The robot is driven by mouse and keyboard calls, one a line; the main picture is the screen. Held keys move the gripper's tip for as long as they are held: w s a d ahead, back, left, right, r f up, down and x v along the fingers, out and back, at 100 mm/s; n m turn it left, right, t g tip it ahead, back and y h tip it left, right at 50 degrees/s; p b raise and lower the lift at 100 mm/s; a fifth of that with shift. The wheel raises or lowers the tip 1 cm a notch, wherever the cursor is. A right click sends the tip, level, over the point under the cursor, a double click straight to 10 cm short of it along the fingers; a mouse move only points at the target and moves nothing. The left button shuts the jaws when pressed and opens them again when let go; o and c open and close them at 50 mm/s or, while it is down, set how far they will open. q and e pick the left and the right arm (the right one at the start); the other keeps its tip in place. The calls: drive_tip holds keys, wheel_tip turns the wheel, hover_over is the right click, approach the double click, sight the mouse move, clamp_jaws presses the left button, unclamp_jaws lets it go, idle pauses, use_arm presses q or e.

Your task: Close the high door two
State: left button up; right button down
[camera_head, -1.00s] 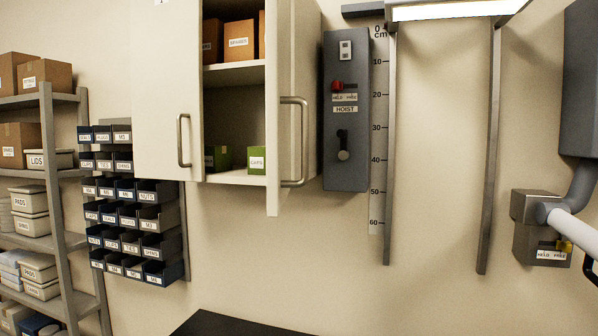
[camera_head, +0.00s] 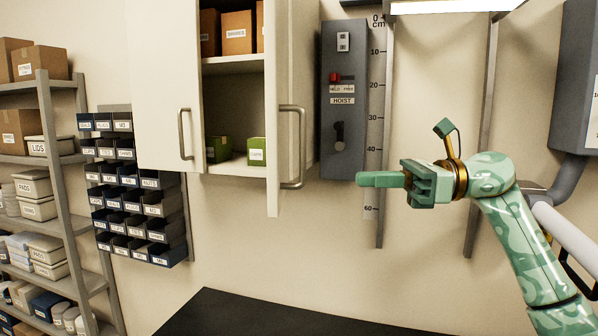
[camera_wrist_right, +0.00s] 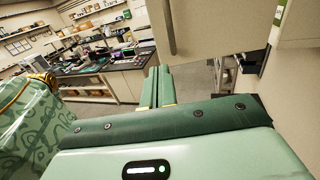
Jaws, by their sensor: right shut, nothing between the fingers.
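A pale wall cabinet stands upper middle in the head view. Its left door (camera_head: 162,85) is shut over the left part. Its right door (camera_head: 271,120) stands open, swung out towards me, with a metal bar handle (camera_head: 303,147) on it. I cannot tell which door is numbered two. My right gripper (camera_head: 362,179) is shut and empty, to the right of the open door and slightly below its handle, apart from it. In the right wrist view its fingers (camera_wrist_right: 157,84) are together, below a pale panel (camera_wrist_right: 212,25). My left gripper is not in view.
Boxes (camera_head: 238,31) and green cartons (camera_head: 256,151) sit inside the cabinet. A grey hoist panel (camera_head: 343,110) and a ruler (camera_head: 374,130) are on the wall right of the door. Bins (camera_head: 130,180) hang at left. A dark worktop (camera_head: 235,318) lies below.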

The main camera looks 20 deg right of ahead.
sight(279, 178)
drive_tip(key=p+x, duration=0.4)
drive_tip(key=x, duration=0.7)
drive_tip(key=shift+a+r, duration=0.1)
drive_tip(key=shift+r, duration=0.05)
drive_tip(key=shift+w+a, duration=0.2)
drive_tip(key=shift+a, duration=0.25)
